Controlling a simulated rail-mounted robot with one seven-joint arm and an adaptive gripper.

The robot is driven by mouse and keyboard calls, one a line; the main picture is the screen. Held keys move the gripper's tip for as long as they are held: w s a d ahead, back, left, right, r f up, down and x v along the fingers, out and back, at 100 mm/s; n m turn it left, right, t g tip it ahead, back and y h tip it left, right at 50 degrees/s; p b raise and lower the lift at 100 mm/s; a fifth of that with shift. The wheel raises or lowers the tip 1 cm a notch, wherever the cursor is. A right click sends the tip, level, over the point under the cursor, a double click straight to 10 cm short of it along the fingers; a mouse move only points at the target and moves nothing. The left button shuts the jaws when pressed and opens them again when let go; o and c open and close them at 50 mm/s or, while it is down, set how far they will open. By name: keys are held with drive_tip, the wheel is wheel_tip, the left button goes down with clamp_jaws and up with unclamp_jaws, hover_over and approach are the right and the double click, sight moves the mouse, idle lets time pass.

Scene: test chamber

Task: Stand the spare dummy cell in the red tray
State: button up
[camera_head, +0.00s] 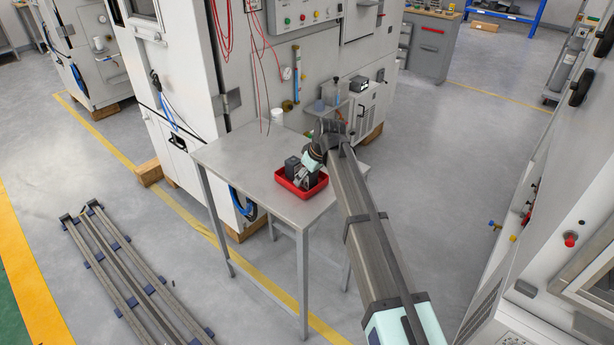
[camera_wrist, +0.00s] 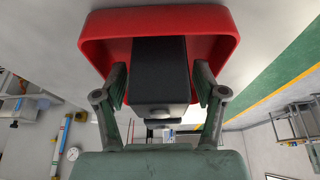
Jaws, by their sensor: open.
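The red tray (camera_head: 300,192) stands on the metal table in the head view. Its red wall (camera_wrist: 90,45) fills the top of the wrist view. A dark block-shaped cell (camera_wrist: 160,65) is at the tray, between the fingers of my gripper (camera_wrist: 160,88). The fingers are open, one on each side of the cell, with a narrow gap showing at each side. In the head view, my gripper (camera_head: 306,174) is low over the tray and hides part of it. A dark block (camera_head: 291,165) shows at its left. The cell's base and its contact with the tray floor are hidden.
The metal table (camera_head: 240,160) is bare left of the tray. A white cup (camera_head: 277,115) stands toward its back. Tall grey cabinets (camera_head: 190,70) rise behind it. Metal rails (camera_head: 125,265) lie on the floor at left.

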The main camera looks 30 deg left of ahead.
drive_tip(key=b+v, duration=0.1)
drive_tip(key=v, duration=1.1)
drive_tip(key=shift+r+b, duration=0.15)
drive_tip(key=shift+b, duration=0.2)
